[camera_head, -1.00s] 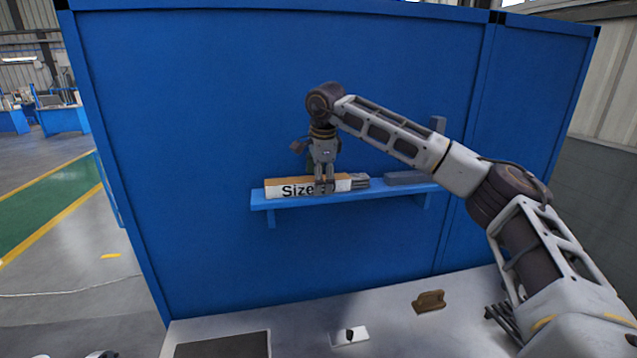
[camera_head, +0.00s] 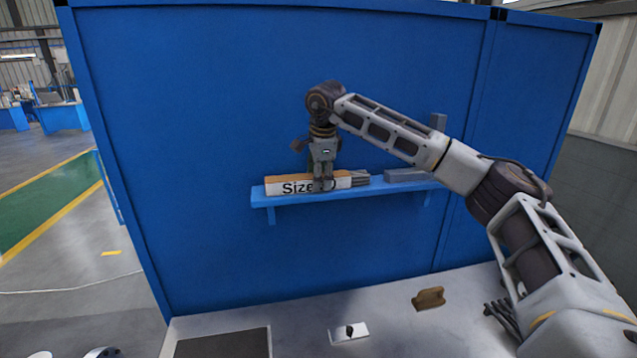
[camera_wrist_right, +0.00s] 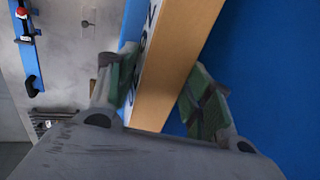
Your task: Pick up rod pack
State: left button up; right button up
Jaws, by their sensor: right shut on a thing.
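The rod pack (camera_head: 291,185) is a long box with a white front marked "Size" and a tan top; grey rod ends show at its right end. It is at the blue wall shelf (camera_head: 390,190), and I cannot tell whether it still touches it. My right gripper (camera_head: 323,186) points down over the pack and is shut on it, one finger in front of the label. In the right wrist view the tan top of the pack (camera_wrist_right: 172,60) runs between the two fingers (camera_wrist_right: 158,100). My left gripper is not in view.
A grey block (camera_head: 405,175) lies on the shelf right of the pack. A tall blue panel (camera_head: 200,100) stands behind. On the bench below are a dark mat (camera_head: 225,345), a white plate with a black knob (camera_head: 348,332) and a brown bracket (camera_head: 428,299).

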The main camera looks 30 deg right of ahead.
grip_shut()
jog(key=shift+r, duration=0.1)
jog(key=shift+r+b, duration=0.1)
jog(key=shift+b, duration=0.2)
jog(key=shift+s+r, duration=0.1)
jog(key=shift+s, duration=0.05)
notch_tip(320, 180, up, 7)
jog(key=shift+f+b, duration=0.15)
jog(key=shift+b, duration=0.65)
jog(key=s+a+b, duration=0.2)
jog(key=s, duration=0.7)
jog(key=s+a+b, duration=0.2)
jog(key=s+a, duration=0.1)
jog(key=s, duration=0.7)
